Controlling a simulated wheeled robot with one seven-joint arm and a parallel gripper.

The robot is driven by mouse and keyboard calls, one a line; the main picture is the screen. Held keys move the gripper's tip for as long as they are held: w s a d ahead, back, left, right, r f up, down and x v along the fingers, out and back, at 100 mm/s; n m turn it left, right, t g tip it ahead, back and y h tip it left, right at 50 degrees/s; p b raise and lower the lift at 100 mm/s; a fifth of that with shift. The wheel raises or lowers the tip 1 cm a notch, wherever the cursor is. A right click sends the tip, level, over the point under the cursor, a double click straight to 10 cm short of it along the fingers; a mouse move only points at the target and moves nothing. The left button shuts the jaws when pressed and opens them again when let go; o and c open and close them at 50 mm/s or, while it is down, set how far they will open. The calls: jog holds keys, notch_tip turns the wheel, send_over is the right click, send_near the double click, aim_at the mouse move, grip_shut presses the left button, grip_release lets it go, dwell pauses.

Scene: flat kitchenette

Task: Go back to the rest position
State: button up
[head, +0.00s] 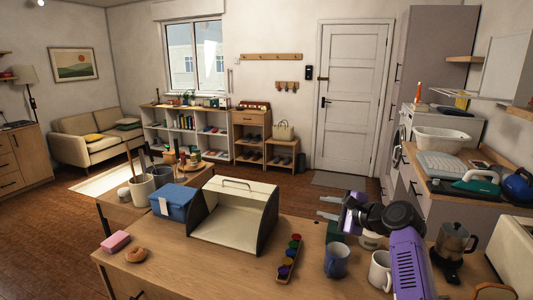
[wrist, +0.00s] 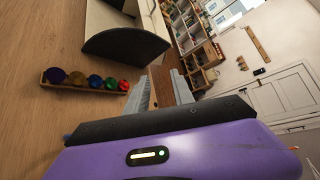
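My gripper (head: 328,208) is at the right of the head view, above the counter and pointing left. Its two grey fingers are apart with nothing visible between them. In the wrist view the gripper (wrist: 161,82) shows its fingers spread, with brown floor seen through the gap. My purple arm reaches in from the lower right of the head view, over the mugs.
An open bread bin (head: 232,217), a tray of coloured pods (head: 289,258), a blue mug (head: 336,261) and a white mug (head: 380,271) stand on the counter (head: 215,275). A moka pot (head: 453,243) is right of my arm. The front middle counter is clear.

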jog(key=s+d+f+n+t+h, duration=0.3)
jog(key=s+d+f+h, duration=0.25)
jog(key=d+f, duration=0.2)
jog(key=s+f+n, duration=0.1)
jog(key=s+f, duration=0.1)
jog(key=s, duration=0.3)
jog(key=s+d+f+n+t+h, duration=0.1)
jog(key=s+f+n, duration=0.1)
jog(key=s, duration=0.3)
jog(key=s+d+f+n+h, duration=0.1)
jog(key=s+f+n, duration=0.1)
jog(key=s, duration=0.3)
jog(key=shift+s+d+f+t+h, duration=0.1)
jog(key=shift+s+d+t+h, duration=0.05)
jog(key=shift+s+t+h, duration=0.15)
jog(key=s+a+r+n, duration=0.1)
jog(key=s+a+n, duration=0.1)
jog(key=s, duration=1.3)
jog(key=s+a+r+n+g, duration=0.1)
jog(key=s+a+n, duration=0.2)
jog(key=s, duration=1.2)
jog(key=s+a+r+n, duration=0.1)
jog(key=s+n, duration=0.3)
jog(key=s, duration=1.1)
jog(key=shift+s+a+g+y+b, duration=0.35)
jog(key=shift+a+g+y, duration=0.1)
jog(key=shift+a, duration=0.4)
